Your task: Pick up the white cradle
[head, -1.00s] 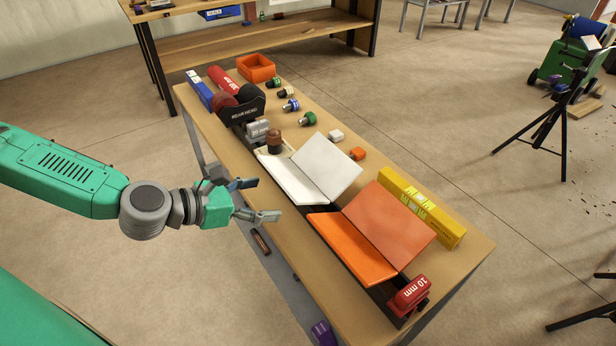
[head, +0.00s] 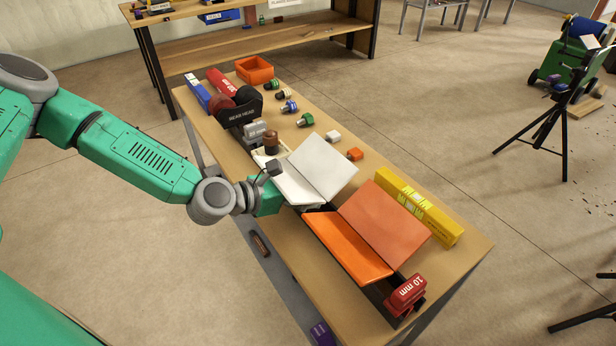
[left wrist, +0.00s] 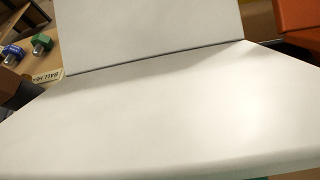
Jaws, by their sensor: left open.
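The white cradle (head: 322,166) is a V of two white plates on the wooden table, beside a like orange cradle (head: 385,225). In the left wrist view its near plate (left wrist: 170,115) fills most of the picture, with the other plate rising behind. My left gripper (head: 290,200) is at the cradle's near left edge, close to its lower plate. It is open; its fingers are mostly hidden in the head view, and I cannot tell if they touch the plate. My right gripper is not in view.
A yellow level (head: 420,207) lies along the far right edge. A red 10 mm block (head: 407,293) is at the front end. Several small coloured plugs lie behind.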

